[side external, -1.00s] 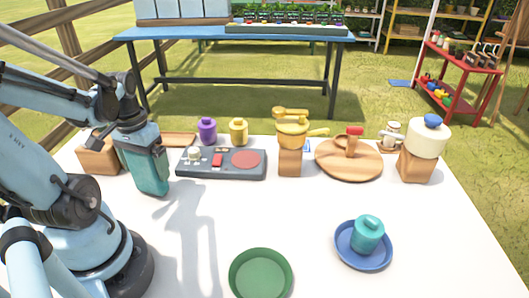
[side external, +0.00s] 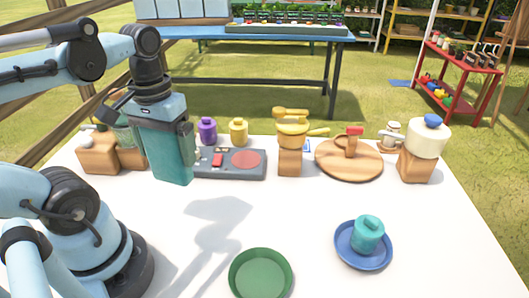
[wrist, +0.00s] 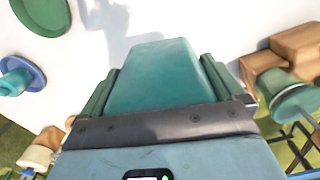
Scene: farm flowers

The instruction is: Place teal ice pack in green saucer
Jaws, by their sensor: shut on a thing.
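The teal ice pack (side external: 165,155) hangs upright in my gripper, above the white table's left part. It also shows in the wrist view (wrist: 155,72), between the two green fingers. My gripper (wrist: 156,90) is shut on it. The green saucer (side external: 260,275) lies empty at the table's near middle, in front of and to the right of my gripper. It also shows in the wrist view (wrist: 40,14), at the top left corner. The ice pack is well clear of it.
At the back stand wooden blocks (side external: 98,155), a grey toy stove (side external: 240,173), purple (side external: 207,130) and yellow (side external: 238,131) jars, and a round wooden board (side external: 347,167). The table's middle is bare.

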